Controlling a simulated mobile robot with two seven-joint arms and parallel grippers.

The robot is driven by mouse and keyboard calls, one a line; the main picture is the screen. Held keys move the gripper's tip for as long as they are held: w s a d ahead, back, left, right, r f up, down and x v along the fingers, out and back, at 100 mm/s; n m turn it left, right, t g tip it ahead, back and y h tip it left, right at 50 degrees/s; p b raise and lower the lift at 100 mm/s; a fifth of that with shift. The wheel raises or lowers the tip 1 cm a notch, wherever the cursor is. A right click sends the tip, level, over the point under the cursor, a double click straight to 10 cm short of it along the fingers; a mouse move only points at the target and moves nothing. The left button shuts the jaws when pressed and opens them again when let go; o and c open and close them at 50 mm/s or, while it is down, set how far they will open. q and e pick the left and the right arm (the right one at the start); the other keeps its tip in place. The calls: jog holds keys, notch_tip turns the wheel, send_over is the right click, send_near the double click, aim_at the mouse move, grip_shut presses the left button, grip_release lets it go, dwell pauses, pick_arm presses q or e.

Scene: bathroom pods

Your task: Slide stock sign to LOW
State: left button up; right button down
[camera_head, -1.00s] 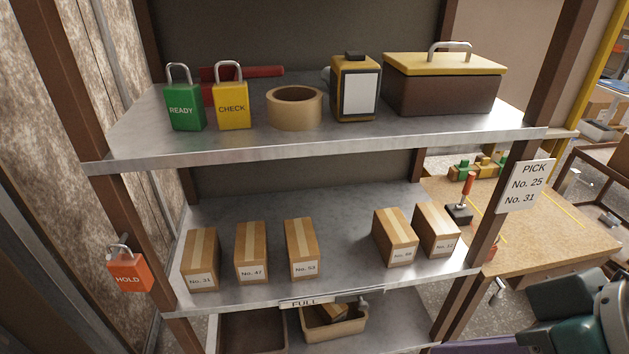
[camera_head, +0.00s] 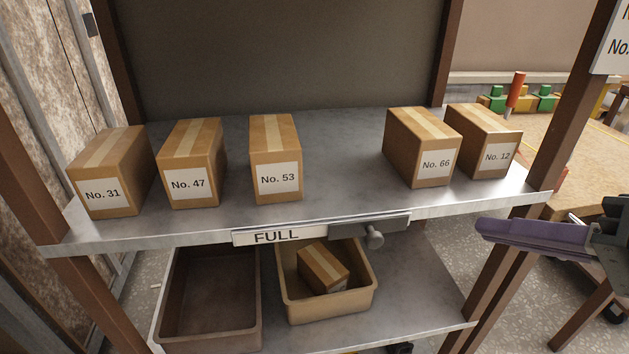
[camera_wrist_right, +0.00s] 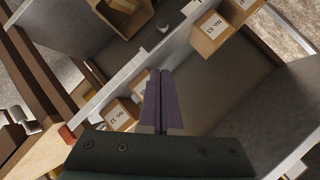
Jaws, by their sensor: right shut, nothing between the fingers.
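The stock sign (camera_head: 278,236) sits on the front edge of the middle shelf and reads FULL on its white left part. A grey sliding cover (camera_head: 352,229) with a round knob (camera_head: 374,238) covers the right part of the sign. My right gripper (camera_head: 484,226), with purple fingers, is at the right, in front of the shelf's right post and apart from the knob. In the right wrist view its fingers (camera_wrist_right: 157,85) are together and empty, and the knob (camera_wrist_right: 163,25) shows beyond their tips. My left gripper is out of view.
Several numbered boxes (camera_head: 275,158) stand on the middle shelf (camera_head: 340,170). Below are an empty brown bin (camera_head: 165,310) and a tan bin (camera_head: 368,300) holding a box (camera_head: 322,268). The right post (camera_head: 560,130) stands beside my gripper, with a workbench (camera_head: 540,130) behind.

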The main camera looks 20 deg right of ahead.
jog(key=b, duration=0.2)
send_near(374, 229)
jog(key=w+d, duration=0.2)
jog(key=w, duration=0.1)
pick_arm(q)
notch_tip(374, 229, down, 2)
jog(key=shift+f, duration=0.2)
pick_arm(e)
jog(key=shift+w+a+f, duration=0.25)
jog(key=shift+a+f, duration=0.3)
jog(key=shift+f, duration=0.05)
jog(key=shift+w+a+f, duration=0.25)
jog(key=shift+a+f, duration=0.35)
